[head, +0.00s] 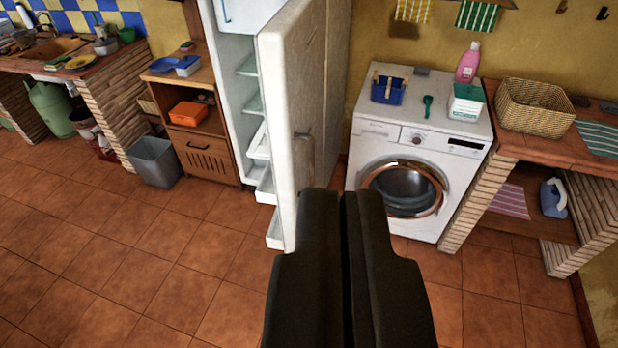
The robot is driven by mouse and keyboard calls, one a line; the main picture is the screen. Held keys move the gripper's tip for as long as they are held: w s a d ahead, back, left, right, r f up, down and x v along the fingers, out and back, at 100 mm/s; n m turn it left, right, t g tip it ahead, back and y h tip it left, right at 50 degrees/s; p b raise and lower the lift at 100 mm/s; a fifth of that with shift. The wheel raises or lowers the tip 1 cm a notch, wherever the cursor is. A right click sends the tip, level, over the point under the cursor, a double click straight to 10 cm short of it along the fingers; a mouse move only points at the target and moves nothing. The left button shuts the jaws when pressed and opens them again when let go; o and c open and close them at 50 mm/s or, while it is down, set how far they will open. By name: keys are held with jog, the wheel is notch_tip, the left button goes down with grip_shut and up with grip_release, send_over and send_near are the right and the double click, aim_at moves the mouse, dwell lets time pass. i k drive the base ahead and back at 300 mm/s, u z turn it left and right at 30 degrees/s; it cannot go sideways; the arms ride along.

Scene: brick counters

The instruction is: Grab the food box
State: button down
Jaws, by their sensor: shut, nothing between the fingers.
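I cannot tell for certain which thing is the food box. An orange box (188,113) sits on the open shelf of a wooden cabinet (214,158) at left. Blue containers (187,66) stand on top of that cabinet. A white box with a green lid (466,103) stands on the washing machine (452,160), at right. My gripper (342,194) is at the lower middle, its dark fingers together and empty. It is apart from all of these boxes and hides part of the floor.
A fridge (232,100) stands open, its door (300,120) jutting out just ahead and left of my gripper. A grey bin (155,161) stands before the cabinet. A brick counter (541,150) is at right. The tiled floor (130,270) at front left is clear.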

aim_at(187, 72)
jog(key=u, duration=0.1)
jog(key=i, duration=1)
jog(key=z, duration=0.05)
